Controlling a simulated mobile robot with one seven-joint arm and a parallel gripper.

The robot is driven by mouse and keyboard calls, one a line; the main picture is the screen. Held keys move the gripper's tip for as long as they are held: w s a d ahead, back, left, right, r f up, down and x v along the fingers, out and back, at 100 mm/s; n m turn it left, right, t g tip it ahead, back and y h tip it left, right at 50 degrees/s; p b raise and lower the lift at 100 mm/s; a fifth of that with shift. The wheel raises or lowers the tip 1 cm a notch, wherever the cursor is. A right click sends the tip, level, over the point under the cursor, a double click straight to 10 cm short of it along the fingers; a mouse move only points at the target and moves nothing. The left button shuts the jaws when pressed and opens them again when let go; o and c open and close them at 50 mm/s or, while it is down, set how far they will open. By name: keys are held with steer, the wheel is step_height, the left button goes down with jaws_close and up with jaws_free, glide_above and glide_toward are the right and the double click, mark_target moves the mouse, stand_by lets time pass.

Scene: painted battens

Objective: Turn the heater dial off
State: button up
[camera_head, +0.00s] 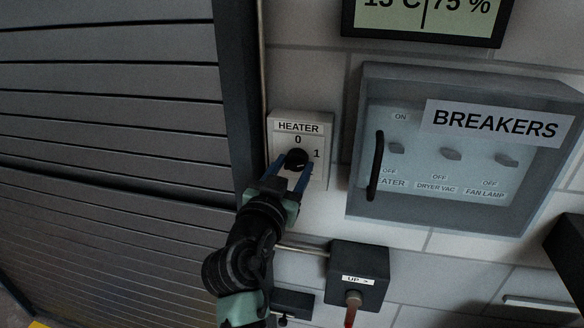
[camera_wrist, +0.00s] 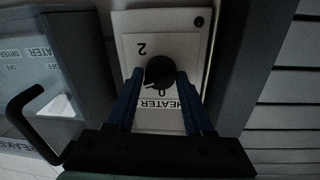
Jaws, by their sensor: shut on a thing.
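The heater dial (camera_head: 296,159) is a round black knob on a white plate (camera_head: 313,178) marked HEATER, with 0 above the knob and 1 to its upper right. My gripper (camera_head: 296,169) has its blue fingers shut on the dial, one on each side. In the wrist view the dial (camera_wrist: 160,72) sits between the fingertips of my gripper (camera_wrist: 160,84), and the plate's lettering is upside down, with 0 and 2 readable. A small pale mark at the dial's lower left there seems to point between 0 and the hidden 1.
A breaker box (camera_head: 357,150) with a clear cover and black handle (camera_head: 376,166) stands right of the plate. A shutter (camera_head: 110,120) and its dark frame are close on the left. A dark switch box (camera_head: 358,274) marked UP with a red-handled lever is below.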

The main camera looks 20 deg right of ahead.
jaws_close()
steer(key=shift+n, duration=0.3)
steer(key=n+b, duration=0.1)
steer(key=n, duration=0.2)
steer(key=shift+b, duration=0.4)
steer(key=n, duration=0.3)
steer(key=shift+n+t, duration=0.3)
steer(key=n, duration=0.4)
steer(key=shift+n+t, duration=0.3)
steer(key=shift+f+n+y+p, duration=0.1)
steer(key=shift+n+y+p, duration=0.3)
steer(key=shift+n, duration=1.2)
steer(key=o, duration=1.2)
jaws_free()
steer(key=shift+c, duration=0.2)
